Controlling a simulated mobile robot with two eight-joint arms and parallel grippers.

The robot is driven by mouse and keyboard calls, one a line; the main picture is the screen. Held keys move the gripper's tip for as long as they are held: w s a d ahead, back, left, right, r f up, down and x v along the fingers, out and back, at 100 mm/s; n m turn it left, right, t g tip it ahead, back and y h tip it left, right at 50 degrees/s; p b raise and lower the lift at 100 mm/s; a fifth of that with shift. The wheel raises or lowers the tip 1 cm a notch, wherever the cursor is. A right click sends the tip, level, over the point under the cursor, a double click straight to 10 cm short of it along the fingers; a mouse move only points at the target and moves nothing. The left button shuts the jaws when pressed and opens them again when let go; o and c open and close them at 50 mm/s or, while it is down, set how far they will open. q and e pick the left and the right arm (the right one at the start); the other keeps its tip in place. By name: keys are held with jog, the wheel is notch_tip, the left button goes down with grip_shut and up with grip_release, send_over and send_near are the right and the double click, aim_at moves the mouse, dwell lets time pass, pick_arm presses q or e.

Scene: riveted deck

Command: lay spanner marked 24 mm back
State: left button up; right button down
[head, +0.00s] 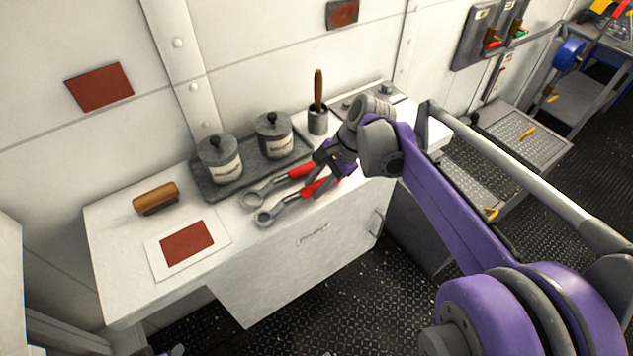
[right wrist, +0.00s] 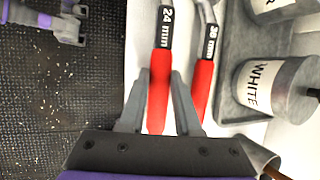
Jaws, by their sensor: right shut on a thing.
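The spanner marked 24 mm (right wrist: 159,75) has a red handle and a grey shaft. My right gripper (right wrist: 158,85) is shut on its red handle. In the head view this spanner (head: 267,217) is the one nearer the counter's front edge, its ring end pointing left. I cannot tell if it touches the counter top. A second red-handled spanner (right wrist: 202,85), its mark partly hard to read, lies beside it, just outside the right-hand finger. It also shows in the head view (head: 257,198), farther back. My right gripper (head: 335,172) partly hides both handles there.
The white counter (head: 120,250) bears a grey tray (head: 213,192) with two labelled canisters (head: 220,158) (head: 274,135) close behind the spanners. A pot (head: 318,122) stands behind.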

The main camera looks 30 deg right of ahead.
jog(key=c, duration=0.5)
grip_release()
jog(key=shift+f, duration=0.1)
jog(key=v, duration=1.1)
jog(key=s+a+f+n+t+h+p, duration=0.1)
jog(key=s+a+f+n, duration=0.2)
jog(key=s+n, duration=0.1)
jog(key=s+a+f+n+t+h+p, duration=0.1)
jog(key=s+a+f+n+h+p, duration=0.1)
jog(key=s+a+f+n, duration=0.2)
jog(key=s+a+f+n+h+p, duration=0.1)
jog(key=s+a+f+n, duration=0.3)
jog(key=n, duration=0.4)
jog(key=shift+s+a+n+t+h+p, duration=0.25)
jog(key=shift+s+n+t+h+p, duration=0.15)
jog(key=shift+s+p, duration=0.25)
